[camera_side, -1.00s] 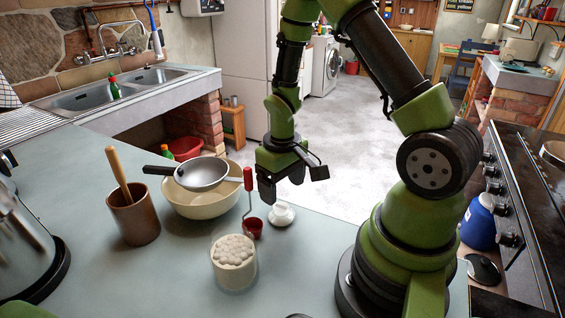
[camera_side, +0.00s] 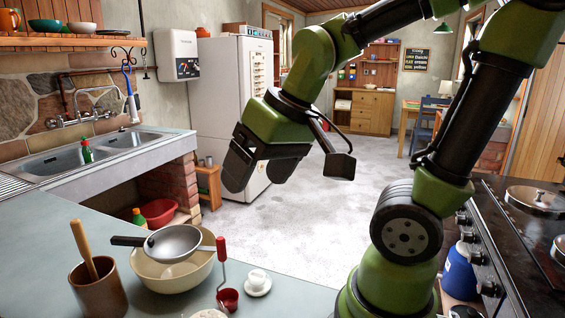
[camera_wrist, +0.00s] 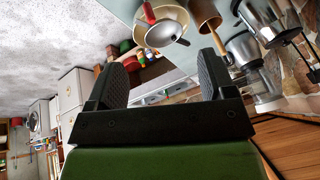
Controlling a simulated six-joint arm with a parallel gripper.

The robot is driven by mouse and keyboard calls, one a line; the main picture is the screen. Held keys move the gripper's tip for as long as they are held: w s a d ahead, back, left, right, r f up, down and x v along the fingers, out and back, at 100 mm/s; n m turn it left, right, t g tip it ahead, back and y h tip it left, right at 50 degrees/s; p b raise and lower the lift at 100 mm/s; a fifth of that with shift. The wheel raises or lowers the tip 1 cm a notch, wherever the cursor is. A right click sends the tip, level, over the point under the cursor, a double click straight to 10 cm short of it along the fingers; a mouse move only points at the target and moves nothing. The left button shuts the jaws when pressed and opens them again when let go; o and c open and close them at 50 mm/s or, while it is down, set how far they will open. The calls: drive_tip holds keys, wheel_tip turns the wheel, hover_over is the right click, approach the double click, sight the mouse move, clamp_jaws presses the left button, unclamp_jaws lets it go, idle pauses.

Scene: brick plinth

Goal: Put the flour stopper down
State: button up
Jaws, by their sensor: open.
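A small white piece (camera_side: 257,282) with a wide round base and a knob-like top sits upright on the counter, low in the side view. It looks like the flour stopper, but a small cup on a saucer looks similar at this size. The flour jar (camera_side: 208,315) shows only its top at the bottom edge. My gripper (camera_side: 252,178) is raised high above the counter, well clear of the white piece. In the wrist view my gripper (camera_wrist: 160,65) has its jaws wide apart with nothing between them.
A cream bowl (camera_side: 173,272) with a sieve (camera_side: 174,243) across it stands left of the white piece. A brown crock (camera_side: 98,290) with a wooden tool is further left. The air around my gripper is free.

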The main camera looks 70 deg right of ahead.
drive_tip(key=s+a+r, duration=0.1)
drive_tip(key=s+r+t, duration=0.1)
drive_tip(key=s, duration=0.1)
drive_tip(key=s+a+t+y, duration=0.1)
drive_tip(key=shift+s+a+r, duration=0.25)
drive_tip(key=shift+a+r, duration=0.1)
drive_tip(key=shift+r, duration=0.05)
